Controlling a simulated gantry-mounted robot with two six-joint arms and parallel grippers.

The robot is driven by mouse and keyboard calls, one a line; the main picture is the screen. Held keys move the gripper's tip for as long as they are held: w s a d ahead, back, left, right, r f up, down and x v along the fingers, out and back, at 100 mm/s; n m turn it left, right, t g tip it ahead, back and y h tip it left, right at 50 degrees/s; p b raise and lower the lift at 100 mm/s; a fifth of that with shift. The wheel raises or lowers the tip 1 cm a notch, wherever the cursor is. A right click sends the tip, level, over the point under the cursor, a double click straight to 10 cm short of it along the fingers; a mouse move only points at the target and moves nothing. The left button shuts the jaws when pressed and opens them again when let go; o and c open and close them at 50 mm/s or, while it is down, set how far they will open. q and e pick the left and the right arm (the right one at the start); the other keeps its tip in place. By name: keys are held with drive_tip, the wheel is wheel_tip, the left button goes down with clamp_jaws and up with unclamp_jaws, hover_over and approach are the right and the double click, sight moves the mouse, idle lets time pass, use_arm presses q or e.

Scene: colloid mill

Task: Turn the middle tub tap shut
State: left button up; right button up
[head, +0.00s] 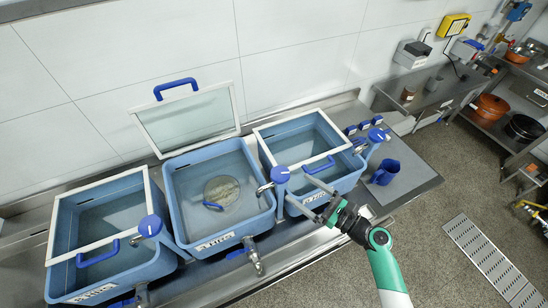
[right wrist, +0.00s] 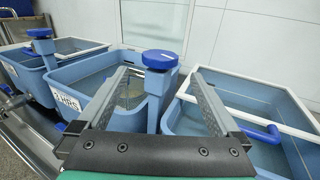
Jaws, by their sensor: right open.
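The middle tub (head: 180,210) is light blue with a printed label, and its glass lid (head: 190,118) stands raised behind it. A post with a blue round cap (head: 280,174) and a metal spout stands at its right front corner. At its front is a metal outlet tap (head: 254,264) with a blue lever (head: 235,254). My right gripper (head: 302,184) is open and empty, its fingers pointing at the capped post. In the right wrist view the blue cap (right wrist: 160,59) shows between the gripper's fingertips (right wrist: 160,77); contact cannot be told. My left gripper is not in view.
Left tub (head: 62,240) and right tub (head: 268,150) stand close on either side, each with a white-framed lid and blue handle. A blue jug (head: 385,172) stands on the steel counter (head: 415,170) at right. A round item (head: 221,188) lies inside the middle tub.

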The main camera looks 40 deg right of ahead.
sight(280, 175)
drive_tip(key=w+a+b, duration=0.1)
drive_tip(key=w, duration=1)
drive_tip(key=shift+w+a, duration=0.25)
drive_tip(key=shift+w, duration=0.1)
drive_tip(key=shift+c, duration=0.2)
drive_tip(key=c, duration=1.2)
